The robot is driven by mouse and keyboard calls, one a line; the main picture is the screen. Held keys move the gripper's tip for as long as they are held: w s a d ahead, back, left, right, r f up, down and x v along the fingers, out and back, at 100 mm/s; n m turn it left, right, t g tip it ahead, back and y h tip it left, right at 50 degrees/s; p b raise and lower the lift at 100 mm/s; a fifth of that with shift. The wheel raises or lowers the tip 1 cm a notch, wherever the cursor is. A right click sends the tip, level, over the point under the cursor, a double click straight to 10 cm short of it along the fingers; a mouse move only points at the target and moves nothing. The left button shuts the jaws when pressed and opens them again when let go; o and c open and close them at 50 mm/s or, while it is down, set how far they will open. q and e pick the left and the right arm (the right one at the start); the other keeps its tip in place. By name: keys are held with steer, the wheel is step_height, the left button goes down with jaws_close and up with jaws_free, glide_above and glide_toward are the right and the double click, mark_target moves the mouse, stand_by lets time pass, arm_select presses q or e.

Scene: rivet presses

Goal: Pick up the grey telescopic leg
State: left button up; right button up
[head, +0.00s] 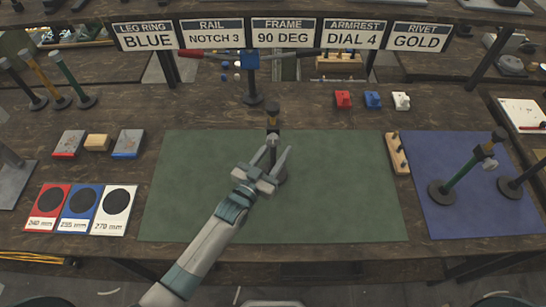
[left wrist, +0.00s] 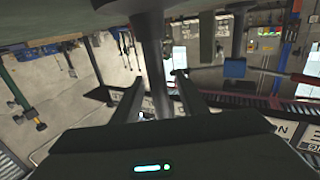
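A grey telescopic leg (head: 272,119) with a dark top stands upright on the green mat (head: 340,200). Its lower part and round base are largely hidden behind my left gripper in the head view. My left gripper (head: 278,148) is at the leg, with its fingers apart. In the left wrist view the grey column (left wrist: 155,60) passes between the two fingers of the left gripper (left wrist: 158,90). A gap shows on the right finger's side; contact on the left side is unclear. My right gripper is not in view.
A blue mat (head: 440,215) at right bears a green leg (head: 463,175). Several legs (head: 52,78) stand at back left. Red, blue and white cards (head: 82,209) lie left of the green mat. A wooden peg block (head: 397,155) stands at its right edge. Label signs (head: 286,34) hang behind.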

arm_select(q)
steer(key=shift+x, duration=0.95)
jaws_close()
